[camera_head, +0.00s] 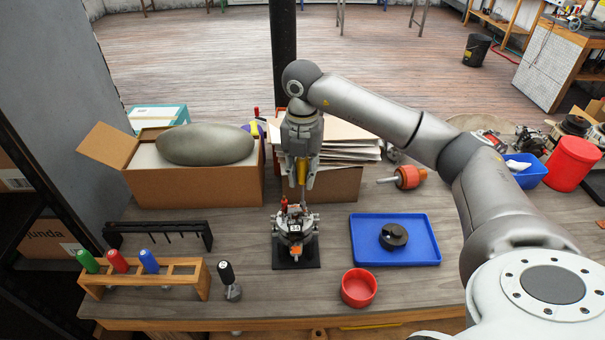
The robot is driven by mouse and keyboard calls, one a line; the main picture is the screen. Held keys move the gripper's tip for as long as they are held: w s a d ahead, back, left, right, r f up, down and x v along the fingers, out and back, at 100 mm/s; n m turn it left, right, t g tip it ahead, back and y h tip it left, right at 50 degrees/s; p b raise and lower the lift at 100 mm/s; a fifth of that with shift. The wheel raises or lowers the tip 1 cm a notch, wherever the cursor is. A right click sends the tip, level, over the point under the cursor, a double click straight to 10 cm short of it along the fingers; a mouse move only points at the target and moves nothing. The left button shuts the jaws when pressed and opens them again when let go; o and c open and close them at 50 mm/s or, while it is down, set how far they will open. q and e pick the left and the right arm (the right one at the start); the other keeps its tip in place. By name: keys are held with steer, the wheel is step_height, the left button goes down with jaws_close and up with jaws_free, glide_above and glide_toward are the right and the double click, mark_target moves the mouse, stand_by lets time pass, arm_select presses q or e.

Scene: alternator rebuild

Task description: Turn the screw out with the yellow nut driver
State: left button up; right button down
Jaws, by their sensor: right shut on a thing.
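My right gripper (300,172) points down above the middle of the bench. It is shut on the yellow nut driver (300,178), whose yellow handle shows between the fingers. The driver is upright, with its lower end just above or at the alternator (294,228). I cannot tell whether the tip touches a screw. The alternator sits on a black base plate (296,255) and has red and orange parts. The screw is too small or hidden to make out. My left gripper is not in view.
A wooden rack (203,280) with green, red and blue handled drivers stands at front left, beside a black-handled tool (229,281). A blue tray (430,255) with a black round part (393,237) and a red bowl (358,288) lie right of the alternator. Cardboard boxes (210,190) stand behind.

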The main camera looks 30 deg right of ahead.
steer(key=n+b, duration=0.1)
steer(key=n, duration=0.5)
steer(key=shift+n, duration=0.3)
steer(key=n+b, duration=0.1)
steer(key=n, duration=0.5)
steer(key=shift+n, duration=0.6)
steer(key=n+b, duration=0.1)
steer(key=n, duration=0.4)
steer(key=n+b, duration=0.1)
steer(key=n, duration=0.5)
steer(key=n+b, duration=0.1)
steer(key=n, duration=0.6)
